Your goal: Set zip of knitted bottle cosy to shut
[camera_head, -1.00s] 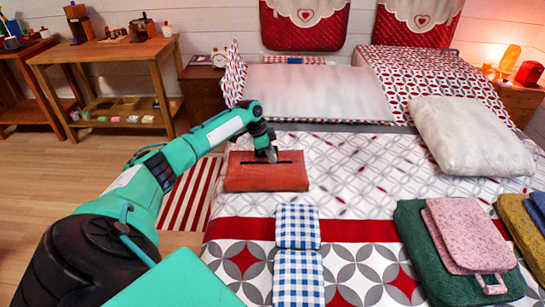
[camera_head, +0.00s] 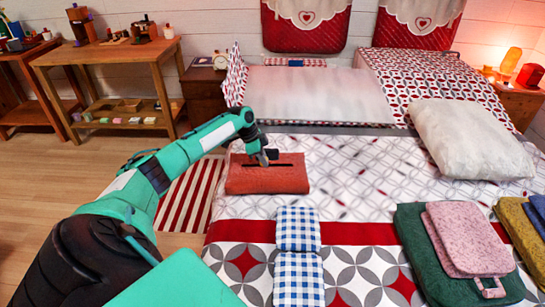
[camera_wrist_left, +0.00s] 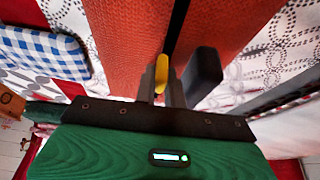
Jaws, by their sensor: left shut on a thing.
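The knitted bottle cosy (camera_head: 266,180) is an orange-red, flat piece lying on the bed, with a dark zip line (camera_head: 285,165) across its upper part. My left gripper (camera_head: 263,158) is over the cosy at the zip line, left of its middle. In the left wrist view the cosy (camera_wrist_left: 130,45) fills the upper middle, and the dark zip line runs up from my fingers. There my left gripper (camera_wrist_left: 162,80) is shut on a small yellow zip pull (camera_wrist_left: 161,72). My right gripper is not in view.
A blue-checked folded cloth (camera_head: 298,265) lies in front of the cosy. Green and pink folded items (camera_head: 468,240) lie at the right, with a white pillow (camera_head: 470,138) behind. The patterned bedspread (camera_head: 365,175) right of the cosy is clear.

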